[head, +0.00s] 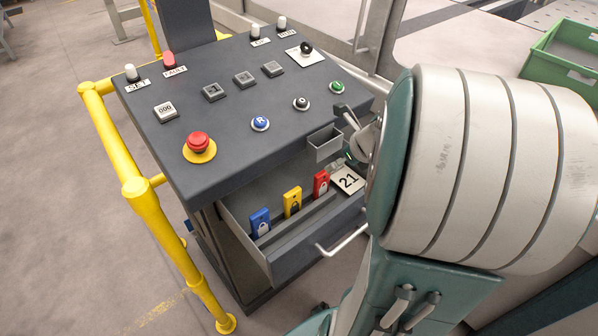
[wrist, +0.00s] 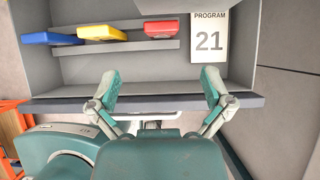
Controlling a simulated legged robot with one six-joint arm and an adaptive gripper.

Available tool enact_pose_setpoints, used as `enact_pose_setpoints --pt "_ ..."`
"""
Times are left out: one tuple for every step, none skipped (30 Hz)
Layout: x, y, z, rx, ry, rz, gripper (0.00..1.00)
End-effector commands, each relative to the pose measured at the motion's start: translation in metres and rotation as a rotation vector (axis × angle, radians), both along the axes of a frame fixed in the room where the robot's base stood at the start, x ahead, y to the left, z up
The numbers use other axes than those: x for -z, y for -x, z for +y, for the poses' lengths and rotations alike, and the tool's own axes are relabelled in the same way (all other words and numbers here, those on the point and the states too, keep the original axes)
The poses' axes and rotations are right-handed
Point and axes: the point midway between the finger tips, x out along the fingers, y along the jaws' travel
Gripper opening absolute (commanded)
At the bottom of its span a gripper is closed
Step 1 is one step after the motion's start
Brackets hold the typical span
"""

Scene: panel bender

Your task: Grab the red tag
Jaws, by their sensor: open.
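The red tag (head: 321,184) stands in a slotted rack inside the open drawer (head: 268,262), at the right end of a row with a yellow tag (head: 292,201) and a blue tag (head: 260,222). In the wrist view the red tag (wrist: 160,28) is at the top middle, right of the yellow tag (wrist: 102,33) and blue tag (wrist: 50,38). My gripper (wrist: 160,88) is open and empty, its two fingers apart at the drawer's front edge, short of the red tag. In the head view my arm hides most of the gripper.
A "Program 21" card (wrist: 209,40) lies right of the red tag. The drawer has a bar handle (head: 342,241). The control panel (head: 240,110) overhangs the drawer, with a small grey bin (head: 324,142) at its edge. A yellow rail (head: 150,205) stands at left.

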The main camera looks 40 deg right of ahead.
Motion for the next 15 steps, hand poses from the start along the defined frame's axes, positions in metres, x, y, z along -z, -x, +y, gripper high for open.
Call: enact_pose_setpoints --pt "0.003 -0.002 0.000 0.006 -0.005 0.000 1.00" --pt "0.007 -0.003 0.000 0.006 -0.006 0.002 1.00" --pt "0.012 -0.007 0.001 0.004 -0.007 0.003 1.00" --pt "0.016 -0.009 0.001 0.005 -0.008 0.003 1.00" --pt "0.021 -0.012 0.001 0.003 -0.008 0.004 1.00" --pt "0.027 -0.016 0.002 0.002 -0.008 0.005 1.00" --pt "0.031 -0.018 0.001 0.002 -0.007 0.004 1.00" --pt "0.034 -0.021 0.001 0.002 -0.007 0.003 1.00" --pt "0.038 -0.024 0.002 0.002 -0.006 0.002 1.00" --pt "0.041 -0.026 0.002 0.002 -0.005 0.002 1.00" --pt "0.043 -0.027 0.003 0.001 -0.004 0.002 1.00" --pt "0.045 -0.028 0.003 0.001 -0.003 0.002 1.00" --pt "0.046 -0.029 0.004 0.001 -0.002 0.002 1.00" --pt "0.048 -0.030 0.004 0.002 -0.001 0.002 1.00" --pt "0.050 -0.031 0.004 0.002 -0.001 0.002 1.00"
